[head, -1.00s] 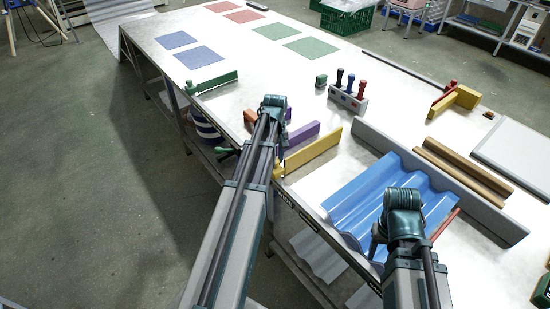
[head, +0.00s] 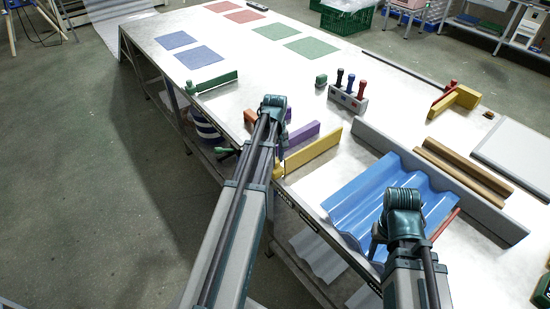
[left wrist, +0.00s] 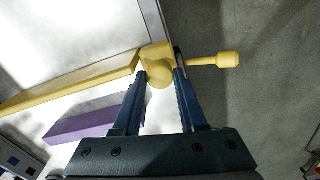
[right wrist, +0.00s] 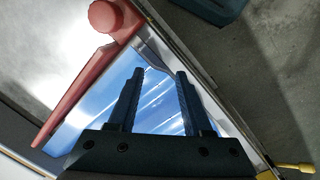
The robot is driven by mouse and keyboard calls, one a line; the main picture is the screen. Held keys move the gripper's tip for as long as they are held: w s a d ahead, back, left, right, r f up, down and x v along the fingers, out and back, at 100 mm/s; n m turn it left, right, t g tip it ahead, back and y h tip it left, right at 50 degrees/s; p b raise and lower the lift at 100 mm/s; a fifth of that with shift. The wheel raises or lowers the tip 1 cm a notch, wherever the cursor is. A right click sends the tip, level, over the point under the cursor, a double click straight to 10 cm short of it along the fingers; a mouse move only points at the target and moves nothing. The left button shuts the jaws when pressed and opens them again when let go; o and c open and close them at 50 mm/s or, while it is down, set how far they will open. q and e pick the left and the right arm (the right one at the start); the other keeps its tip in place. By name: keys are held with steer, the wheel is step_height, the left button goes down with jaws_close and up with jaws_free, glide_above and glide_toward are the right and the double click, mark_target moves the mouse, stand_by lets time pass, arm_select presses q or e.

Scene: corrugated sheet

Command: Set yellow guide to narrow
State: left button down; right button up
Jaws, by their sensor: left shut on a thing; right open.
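The yellow guide (head: 315,151) stands as a long upright bar across the near edge of the table, beside a purple bar. In the left wrist view its bar (left wrist: 75,82) runs to a round yellow knob (left wrist: 160,74) at the table edge. A yellow handle (left wrist: 215,60) sticks out past the edge. My left gripper (left wrist: 164,68) is shut on the yellow guide at its knob, with one finger on each side. In the head view my left arm hides most of this grip. My right gripper (right wrist: 163,74) is open and empty above the blue corrugated sheet (right wrist: 160,110).
The blue sheet (head: 362,195) lies against a long grey rail (head: 440,180). A red guide (right wrist: 80,90) with a round knob is beside my right gripper. The purple guide (head: 303,134) lies just beyond the yellow one. A stamp rack (head: 347,98) stands farther back.

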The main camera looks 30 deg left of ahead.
arm_select(q)
steer(key=s+d, duration=0.2)
steer(key=d, duration=0.3)
steer(key=s+d, duration=0.2)
steer(key=d, duration=0.4)
steer(key=s+d, duration=0.3)
steer(key=d, duration=0.3)
steer(key=shift+s+d, duration=0.1)
steer(key=shift+d, duration=0.05)
steer(key=c, duration=0.7)
jaws_free()
steer(key=shift+c, duration=0.2)
steer(key=shift+r, duration=0.15)
arm_select(e)
steer(key=shift+r, duration=0.1)
arm_select(q)
step_height(320, 180, up, 14)
steer(key=p, duration=1.3)
steer(key=shift+f+p, duration=0.25)
steer(key=shift+p, duration=0.15)
arm_select(e)
step_height(320, 180, up, 14)
steer(key=shift+f, duration=0.2)
